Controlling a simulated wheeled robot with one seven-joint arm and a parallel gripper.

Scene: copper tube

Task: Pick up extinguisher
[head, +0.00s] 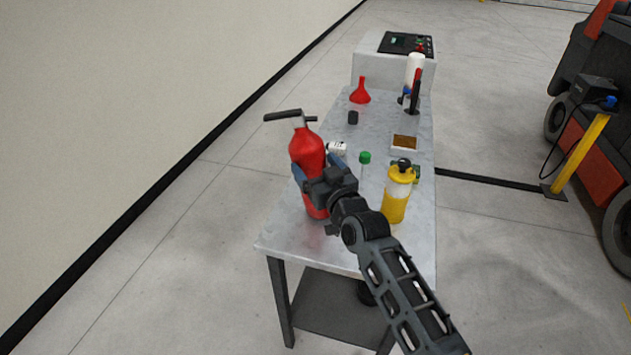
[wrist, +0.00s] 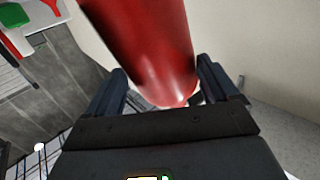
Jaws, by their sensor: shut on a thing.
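The red extinguisher (head: 308,155) with its dark handle on top is at the near left part of the metal table, upright with a slight tilt. My gripper (head: 318,178) is shut on its body at about mid-height. In the wrist view the red cylinder (wrist: 148,45) lies between the two fingers of my gripper (wrist: 165,95). Part of the extinguisher's lower body is hidden behind my gripper in the head view. I cannot tell for certain whether its base touches the table.
The metal table (head: 285,236) also holds a yellow bottle (head: 397,192) just right of my gripper, a green-capped bottle (head: 364,158), a red funnel (head: 360,91) and a white-labelled item (head: 337,148). A grey machine (head: 380,68) stands at the far end. Open floor lies left.

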